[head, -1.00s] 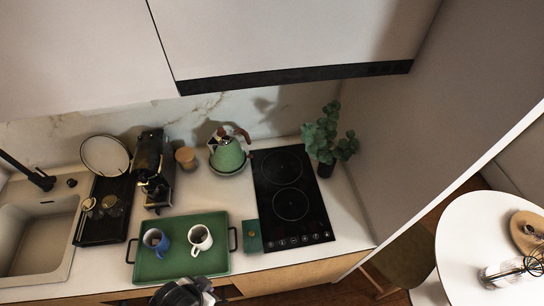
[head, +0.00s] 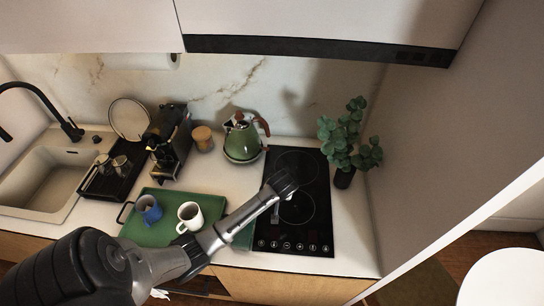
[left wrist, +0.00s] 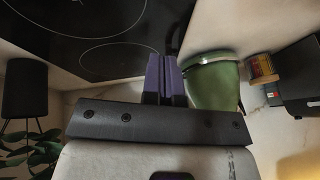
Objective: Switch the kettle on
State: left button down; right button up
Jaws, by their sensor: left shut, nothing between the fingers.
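The green kettle (head: 242,144) stands upright on its base against the back wall, left of the hob. Its brown handle points right. Its switch is too small to make out. In the left wrist view the kettle (left wrist: 212,88) is just right of my fingers, partly cut off by the gripper body. My left gripper (left wrist: 162,68) is shut and empty, with its purple fingers together. In the head view my left arm reaches over the tray to above the hob, right of and nearer than the kettle. Its fingers are hard to see there. My right gripper is not in view.
The black hob (head: 318,220) lies below my left arm, with a potted plant (head: 348,145) on its right. A green tray (head: 160,232) holds a blue mug and a white mug. A coffee machine (head: 170,140) and a cork-lidded jar (head: 203,138) stand left of the kettle.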

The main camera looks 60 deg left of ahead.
pick_arm(q)
jog(key=w+a+n+g+b, duration=0.2)
jog(key=w+a+n+b, duration=0.6)
jog(key=a, duration=0.7)
jog(key=n+h+b, duration=0.4)
jog(key=n+b, duration=0.5)
jog(key=b, duration=0.1)
send_near(267, 149)
jog(key=shift+w+g, duration=0.4)
jog(key=shift+p, duration=0.3)
jog(key=shift+f, duration=0.2)
jog(key=f+b, duration=0.6)
jog(key=b, duration=0.1)
jog(key=shift+s+a+f, duration=0.25)
jog(key=shift+a+f, duration=0.05)
jog(key=shift+f, duration=0.05)
